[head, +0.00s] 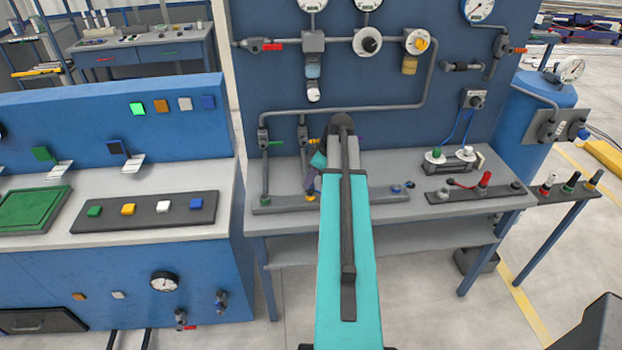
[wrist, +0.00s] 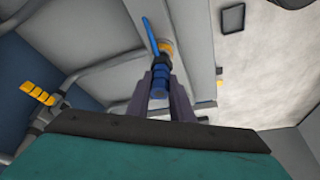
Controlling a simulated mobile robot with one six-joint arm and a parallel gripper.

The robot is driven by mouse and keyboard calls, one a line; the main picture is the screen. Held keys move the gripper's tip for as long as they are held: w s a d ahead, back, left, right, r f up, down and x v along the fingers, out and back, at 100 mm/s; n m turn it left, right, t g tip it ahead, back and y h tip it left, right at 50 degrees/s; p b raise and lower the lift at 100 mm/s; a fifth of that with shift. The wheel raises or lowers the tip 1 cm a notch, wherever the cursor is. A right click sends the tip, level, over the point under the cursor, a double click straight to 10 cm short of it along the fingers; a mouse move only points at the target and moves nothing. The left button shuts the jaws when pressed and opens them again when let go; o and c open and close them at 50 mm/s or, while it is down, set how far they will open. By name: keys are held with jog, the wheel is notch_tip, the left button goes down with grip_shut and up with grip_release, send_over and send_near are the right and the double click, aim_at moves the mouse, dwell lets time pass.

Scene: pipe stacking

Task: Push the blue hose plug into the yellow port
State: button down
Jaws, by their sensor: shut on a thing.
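In the wrist view my gripper (wrist: 164,88) is shut on the blue hose plug (wrist: 160,80), with one dark finger on each side of it. The yellow port (wrist: 167,46) is a yellow ring on a grey rail, just beyond the plug's far end. Plug and ring line up closely and look touching or nearly so; I cannot tell whether the plug is inside. A thin blue strip (wrist: 150,36) sticks out beside the ring. In the head view my teal arm covers most of my gripper (head: 312,180); a bit of yellow (head: 310,198) shows just below it.
The grey bench (head: 460,212) carries the rail, with a blue fitting (head: 397,188) to the right. Grey pipes (head: 350,108) and gauges cover the blue panel behind. A blue console (head: 110,150) stands at left.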

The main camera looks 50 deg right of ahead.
jog(key=shift+f+b, duration=0.35)
jog(key=shift+f, duration=0.25)
jog(key=c, duration=1.5)
grip_release()
jog(key=shift+r, duration=0.2)
jog(key=shift+b+v, duration=1.7)
jog(key=shift+v, duration=5.05)
jog(key=shift+s, duration=0.15)
